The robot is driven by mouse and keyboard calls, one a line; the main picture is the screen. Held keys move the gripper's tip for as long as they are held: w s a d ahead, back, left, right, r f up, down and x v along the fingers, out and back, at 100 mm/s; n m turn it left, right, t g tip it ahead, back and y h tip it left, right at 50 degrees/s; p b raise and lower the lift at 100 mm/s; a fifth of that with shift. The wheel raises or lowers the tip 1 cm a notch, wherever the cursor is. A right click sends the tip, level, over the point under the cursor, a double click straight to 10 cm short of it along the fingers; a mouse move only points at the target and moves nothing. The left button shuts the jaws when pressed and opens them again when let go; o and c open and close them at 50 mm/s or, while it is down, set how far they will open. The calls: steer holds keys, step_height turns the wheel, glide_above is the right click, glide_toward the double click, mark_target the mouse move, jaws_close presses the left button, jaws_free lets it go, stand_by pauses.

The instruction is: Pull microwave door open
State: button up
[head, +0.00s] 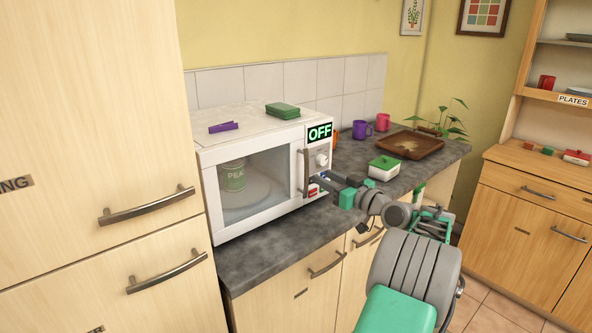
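A white microwave (250,129) stands on the grey counter, its display reading OFF. Its windowed door (215,176) looks shut. The dark upright door handle (306,172) is at the door's right edge. My gripper (323,181) reaches in from the right, its grey fingers just right of the handle's lower part in the picture. Whether the fingers touch the handle, and how far apart they are, is too small to tell.
A green sponge-like block (282,110) and a purple item (223,127) lie on the microwave. A green-lidded dish (384,167), mugs (361,130) and a brown tray (432,148) sit to the right. A tall cabinet (90,80) stands close on the left.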

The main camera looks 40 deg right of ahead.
mark_target(307, 169)
steer(key=w, duration=0.2)
steer(key=w+p, duration=0.1)
steer(key=w, duration=0.5)
steer(key=shift+a+r+p, duration=0.15)
steer(key=shift+a+p, duration=0.2)
steer(key=shift+a, duration=0.05)
steer(key=shift+c, duration=0.2)
jaws_close()
steer(key=shift+s, duration=0.1)
stand_by(0.5)
